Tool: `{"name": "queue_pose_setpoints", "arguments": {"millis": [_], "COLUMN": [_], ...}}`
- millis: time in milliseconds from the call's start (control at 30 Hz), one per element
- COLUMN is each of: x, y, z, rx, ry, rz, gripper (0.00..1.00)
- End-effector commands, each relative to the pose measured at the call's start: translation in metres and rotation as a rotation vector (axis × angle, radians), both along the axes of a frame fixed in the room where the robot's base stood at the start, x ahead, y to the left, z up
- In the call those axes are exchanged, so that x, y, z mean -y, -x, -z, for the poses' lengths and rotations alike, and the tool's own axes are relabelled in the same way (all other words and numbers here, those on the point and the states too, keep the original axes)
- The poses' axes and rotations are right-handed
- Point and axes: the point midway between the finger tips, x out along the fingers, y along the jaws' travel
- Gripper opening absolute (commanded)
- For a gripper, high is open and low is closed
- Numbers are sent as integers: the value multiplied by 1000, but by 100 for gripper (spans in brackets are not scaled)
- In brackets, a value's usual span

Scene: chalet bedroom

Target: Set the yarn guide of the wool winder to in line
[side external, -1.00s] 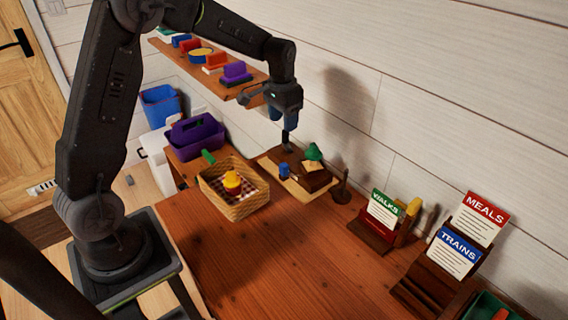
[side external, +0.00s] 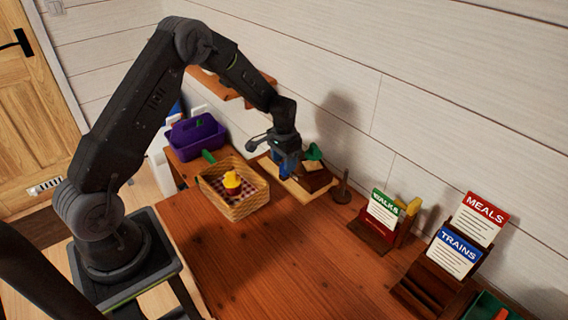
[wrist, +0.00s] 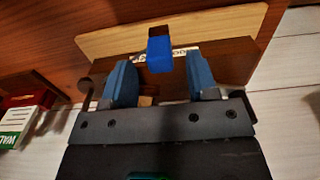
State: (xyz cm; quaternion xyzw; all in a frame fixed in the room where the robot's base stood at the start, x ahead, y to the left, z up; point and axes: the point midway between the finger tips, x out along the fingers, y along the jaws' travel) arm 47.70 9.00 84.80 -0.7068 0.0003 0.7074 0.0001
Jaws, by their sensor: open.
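The wool winder is a dark wooden block (side external: 318,181) on a pale wooden board (side external: 306,196), with a green piece (side external: 313,152) on top. In the wrist view its dark block (wrist: 228,60) and pale board (wrist: 110,42) show, with a partly hidden pale lettered strip (wrist: 184,52). A blue piece (wrist: 159,50), apparently the yarn guide's handle, stands in front of the block. My gripper (side external: 287,172) is low over the winder's near left side and hides the blue piece in the side view. In the wrist view its blue fingers (wrist: 160,78) are apart, with the blue piece between and slightly beyond the tips.
A wicker basket (side external: 246,206) with a yellow-topped item stands left of the winder. A purple caddy (side external: 196,136) is behind it. A dark wooden peg (side external: 342,190) and card holders (side external: 372,232) stand to the right. The front table top is clear.

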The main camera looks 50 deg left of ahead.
Motion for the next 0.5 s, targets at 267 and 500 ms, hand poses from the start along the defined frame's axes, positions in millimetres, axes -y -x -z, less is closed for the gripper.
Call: {"name": "queue_pose_setpoints", "arguments": {"millis": [267,500], "x": [0,0], "y": [0,0], "z": [14,14], "rx": [1,1], "ry": [0,0], "rz": [0,0], "gripper": [53,49]}}
